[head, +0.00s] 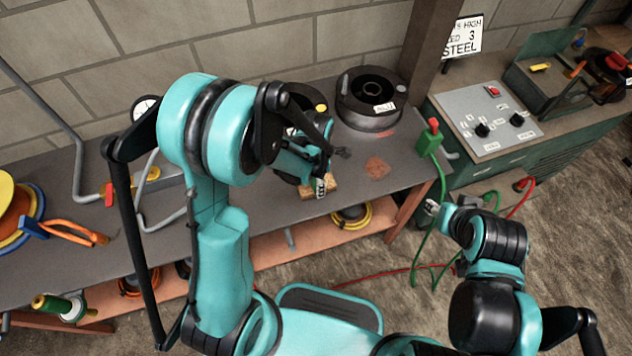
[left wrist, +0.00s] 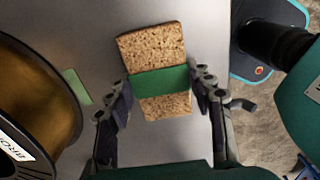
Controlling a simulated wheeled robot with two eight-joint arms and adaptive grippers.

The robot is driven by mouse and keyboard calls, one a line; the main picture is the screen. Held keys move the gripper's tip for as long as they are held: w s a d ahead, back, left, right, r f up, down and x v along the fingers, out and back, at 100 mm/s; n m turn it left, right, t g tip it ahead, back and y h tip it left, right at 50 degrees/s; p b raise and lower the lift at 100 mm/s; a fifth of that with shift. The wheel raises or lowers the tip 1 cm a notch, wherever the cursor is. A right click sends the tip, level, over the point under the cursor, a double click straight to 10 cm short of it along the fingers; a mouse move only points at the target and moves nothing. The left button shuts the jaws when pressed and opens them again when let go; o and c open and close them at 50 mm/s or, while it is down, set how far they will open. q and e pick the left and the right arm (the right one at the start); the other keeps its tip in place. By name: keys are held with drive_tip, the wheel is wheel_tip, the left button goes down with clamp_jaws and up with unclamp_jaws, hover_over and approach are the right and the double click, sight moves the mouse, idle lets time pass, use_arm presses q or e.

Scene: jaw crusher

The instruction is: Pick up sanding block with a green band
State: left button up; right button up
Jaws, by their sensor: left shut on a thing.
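The sanding block is tan and speckled, with a green band around its middle (left wrist: 160,81). In the left wrist view its bare upper part (left wrist: 152,46) points away from me, slightly tilted. My left gripper (left wrist: 162,92) has one finger on each side at the band and is shut on the block. In the head view the left gripper (head: 321,185) is low over the grey bench, with the tan block (head: 309,191) partly hidden by the fingers. My right gripper (head: 440,206) is off the bench to the right, too small to tell its opening.
A large dark spool (head: 370,98) stands behind the block; another spool (left wrist: 30,110) is close left in the wrist view. A green box with a red knob (head: 429,137) is at the bench's right end. A control panel (head: 487,117) stands farther right.

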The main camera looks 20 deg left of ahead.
use_arm(q)
wheel_tip(320, 180, up, 4)
drive_tip(key=shift+f+p, duration=0.1)
drive_tip(key=shift+p, duration=0.8)
drive_tip(key=d+r+p, duration=0.3)
drive_tip(key=d+r, duration=0.4)
drive_tip(key=d, duration=0.4)
drive_tip(key=shift+w+d, duration=0.3)
drive_tip(key=shift+d, duration=0.05)
